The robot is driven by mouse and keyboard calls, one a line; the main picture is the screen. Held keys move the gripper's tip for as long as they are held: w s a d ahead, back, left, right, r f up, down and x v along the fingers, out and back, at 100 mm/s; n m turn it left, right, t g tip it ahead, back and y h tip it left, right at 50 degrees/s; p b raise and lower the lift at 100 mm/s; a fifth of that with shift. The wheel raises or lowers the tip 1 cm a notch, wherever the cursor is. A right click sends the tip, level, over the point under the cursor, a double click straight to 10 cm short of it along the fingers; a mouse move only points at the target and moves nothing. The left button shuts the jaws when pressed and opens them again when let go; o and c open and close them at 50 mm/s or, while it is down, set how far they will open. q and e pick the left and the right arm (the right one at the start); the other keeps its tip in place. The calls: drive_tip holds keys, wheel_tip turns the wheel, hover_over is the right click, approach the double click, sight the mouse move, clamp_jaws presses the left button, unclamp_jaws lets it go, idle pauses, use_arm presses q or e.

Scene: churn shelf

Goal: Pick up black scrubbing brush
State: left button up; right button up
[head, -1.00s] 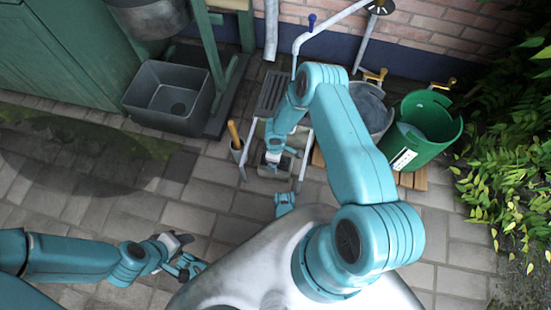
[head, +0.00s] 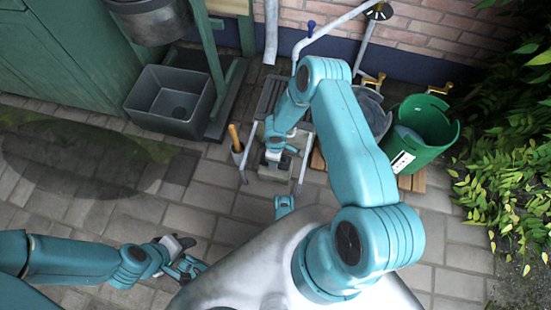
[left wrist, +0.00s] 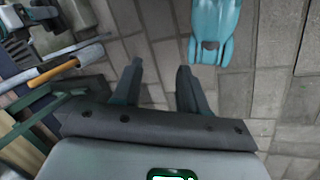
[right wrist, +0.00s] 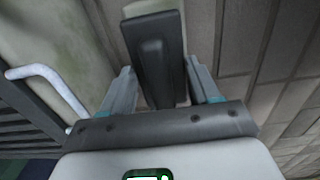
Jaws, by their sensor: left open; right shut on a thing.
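The black scrubbing brush (right wrist: 152,50) shows in the right wrist view as a dark, long block. It lies between the two fingers of my right gripper (right wrist: 160,88), which is shut on it. In the head view the right gripper (head: 273,154) hangs over a low pale-topped stand (head: 285,170), and the brush is only a small dark patch below it. I cannot tell whether the brush still touches the stand. My left gripper (head: 186,268) is open and empty, low over the paving at the lower left. Its spread fingers also show in the left wrist view (left wrist: 160,85).
A grey sink basin (head: 170,100) stands at the back left. A wooden-handled tool (head: 234,137) stands left of the stand. A green bucket (head: 420,135) and a grey bucket (head: 372,110) are at the right, near leafy plants (head: 510,160).

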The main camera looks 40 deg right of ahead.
use_arm(q)
drive_tip(key=shift+m, duration=0.3)
drive_tip(key=r+p, duration=0.3)
drive_tip(key=s+d+r+p, duration=0.1)
drive_tip(key=r+p, duration=0.1)
drive_tip(key=shift+s+d+r, duration=0.1)
drive_tip(key=shift+r, duration=0.15)
use_arm(e)
wheel_tip(320, 180, up, 16)
drive_tip(key=shift+r, duration=0.2)
